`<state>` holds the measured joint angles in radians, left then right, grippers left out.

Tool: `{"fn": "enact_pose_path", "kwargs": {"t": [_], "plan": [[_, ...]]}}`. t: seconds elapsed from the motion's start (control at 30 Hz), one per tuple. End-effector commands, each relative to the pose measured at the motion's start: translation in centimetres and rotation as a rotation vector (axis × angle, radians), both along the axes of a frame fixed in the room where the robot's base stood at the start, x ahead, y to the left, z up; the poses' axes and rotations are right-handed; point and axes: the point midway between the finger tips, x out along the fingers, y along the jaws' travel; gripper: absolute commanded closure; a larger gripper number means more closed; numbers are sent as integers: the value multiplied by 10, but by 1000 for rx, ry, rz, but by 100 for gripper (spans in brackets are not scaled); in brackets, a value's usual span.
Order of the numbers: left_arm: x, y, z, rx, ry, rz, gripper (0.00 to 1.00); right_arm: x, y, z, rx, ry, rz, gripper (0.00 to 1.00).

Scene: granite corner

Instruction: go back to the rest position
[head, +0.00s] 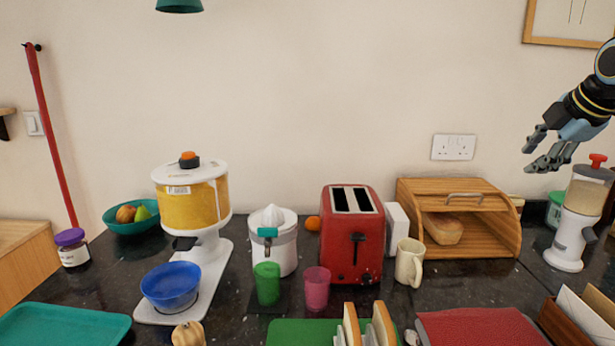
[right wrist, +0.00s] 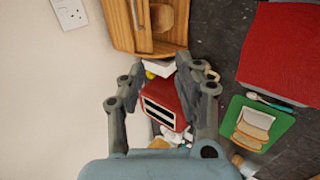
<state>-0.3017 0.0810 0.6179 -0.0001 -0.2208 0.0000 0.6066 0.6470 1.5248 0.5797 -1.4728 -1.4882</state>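My right gripper (head: 545,150) is raised in the air at the right of the head view, above the counter and near the coffee grinder. Its fingers are apart with nothing between them. In the right wrist view the open fingers (right wrist: 162,92) point down over the counter from high up, with the red toaster (right wrist: 165,105) seen far below between them. No part of my left gripper shows in either view.
The grinder (head: 574,220) stands below the right gripper. The wooden bread box (head: 505,235), toaster (head: 352,250), white juicer (head: 285,250) and yellow dispenser (head: 190,205) line the dark counter. A green lamp (head: 180,5) hangs above. The wall space between is clear.

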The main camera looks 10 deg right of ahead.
Motion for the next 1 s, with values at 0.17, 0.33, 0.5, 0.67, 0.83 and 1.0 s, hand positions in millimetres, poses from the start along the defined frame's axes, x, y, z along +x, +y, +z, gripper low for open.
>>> {"fn": "enact_pose_path", "kwargs": {"t": [0.17,0.33,0.5,0.67,0.83,1.0], "plan": [[2,0,0,0,-3,0,60,-10,18,-25,26,23,-32,68],[11,0,1,-1,-17,0,60,-26,39,-55,63,49,-80,68],[10,0,1,0,-16,0,60,-54,71,-96,121,83,-159,68],[1,0,0,0,-2,0,60,-101,110,-144,207,126,-282,68],[1,-1,0,-1,-1,1,60,-187,163,-195,353,174,-517,68],[2,-2,0,-2,-3,1,60,-259,193,-213,471,196,-748,68]]}}
